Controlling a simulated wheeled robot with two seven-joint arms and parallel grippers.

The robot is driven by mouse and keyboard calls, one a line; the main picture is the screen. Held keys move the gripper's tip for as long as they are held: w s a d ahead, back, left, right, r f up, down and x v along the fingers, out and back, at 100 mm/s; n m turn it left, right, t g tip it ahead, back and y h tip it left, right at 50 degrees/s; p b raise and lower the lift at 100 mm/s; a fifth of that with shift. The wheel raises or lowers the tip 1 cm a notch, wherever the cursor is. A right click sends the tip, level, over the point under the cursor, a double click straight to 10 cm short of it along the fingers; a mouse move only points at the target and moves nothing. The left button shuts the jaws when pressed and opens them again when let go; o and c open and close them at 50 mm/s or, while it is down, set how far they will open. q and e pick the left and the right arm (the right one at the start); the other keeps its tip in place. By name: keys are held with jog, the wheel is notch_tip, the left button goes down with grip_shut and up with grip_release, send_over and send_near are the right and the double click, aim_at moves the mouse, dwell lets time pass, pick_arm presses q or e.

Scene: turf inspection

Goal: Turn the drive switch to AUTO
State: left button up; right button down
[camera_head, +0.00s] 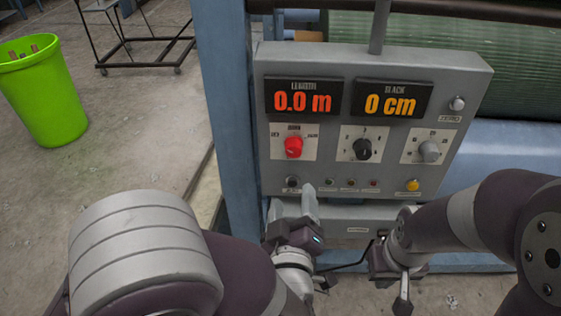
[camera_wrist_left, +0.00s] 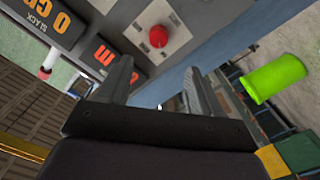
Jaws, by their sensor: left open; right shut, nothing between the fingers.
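A grey control panel (camera_head: 330,190) carries three rotary knobs on pale plates. The red knob (camera_head: 293,146) is at the left, a black knob (camera_head: 362,149) in the middle and a grey knob (camera_head: 429,151) at the right. Their small labels are too blurred to tell which is the drive switch. My left gripper (camera_head: 296,207) is open and empty, just below the panel's lower left part. In the left wrist view the red knob (camera_wrist_left: 158,37) lies beyond the gap between the open fingers (camera_wrist_left: 155,85), apart from them. My right gripper (camera_head: 402,302) is shut and empty, low beneath the panel.
Small buttons and lamps line the lower panel, including a yellow button (camera_head: 412,185). A blue post (camera_head: 222,110) stands left of the panel. A green bin (camera_head: 45,90) stands on open floor.

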aim_at(293, 152)
pick_arm(q)
jog(key=w, duration=0.4)
jog(key=w+p, duration=0.1)
jog(key=w, duration=0.6)
jog(key=shift+w+a+r, duration=0.2)
jog(key=shift+w+r, duration=0.05)
jog(key=shift+w, duration=0.75)
jog(key=c, duration=1.1)
jog(key=shift+o, duration=0.2)
